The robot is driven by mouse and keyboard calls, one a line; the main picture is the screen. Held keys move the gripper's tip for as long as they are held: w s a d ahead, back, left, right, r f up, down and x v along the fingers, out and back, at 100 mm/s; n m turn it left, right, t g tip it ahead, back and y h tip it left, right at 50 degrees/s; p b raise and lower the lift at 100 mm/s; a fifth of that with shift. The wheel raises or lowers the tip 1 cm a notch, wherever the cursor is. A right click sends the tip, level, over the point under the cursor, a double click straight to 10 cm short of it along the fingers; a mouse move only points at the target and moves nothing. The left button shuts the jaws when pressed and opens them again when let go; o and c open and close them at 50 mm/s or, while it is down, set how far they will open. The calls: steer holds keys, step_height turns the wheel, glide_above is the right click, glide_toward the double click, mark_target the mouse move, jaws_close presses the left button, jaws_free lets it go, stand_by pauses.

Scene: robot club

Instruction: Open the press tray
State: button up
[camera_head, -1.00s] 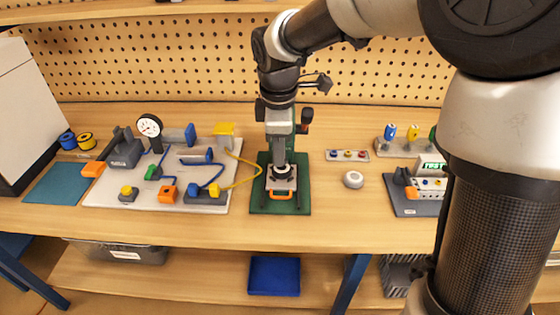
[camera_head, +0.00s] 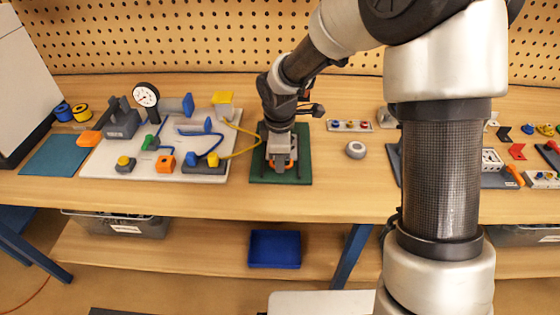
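The press stands on a green base plate (camera_head: 263,176) at the middle of the bench. Its upper part is mostly hidden behind my arm. The tray's orange handle (camera_head: 294,164) shows as small orange bits at the front of the press. My gripper (camera_head: 283,168) points down at the handle, low over the front of the green plate, and covers the handle's middle and most of the tray. I cannot tell whether the fingers are closed on the handle or only beside it.
A grey board (camera_head: 105,162) with a gauge, tubes and coloured blocks lies left of the press. A round white puck (camera_head: 355,150) and a strip with coloured buttons (camera_head: 350,126) lie to the right. My arm hides part of the right bench. A pegboard (camera_head: 200,50) stands behind.

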jaws_close()
stand_by(1.5)
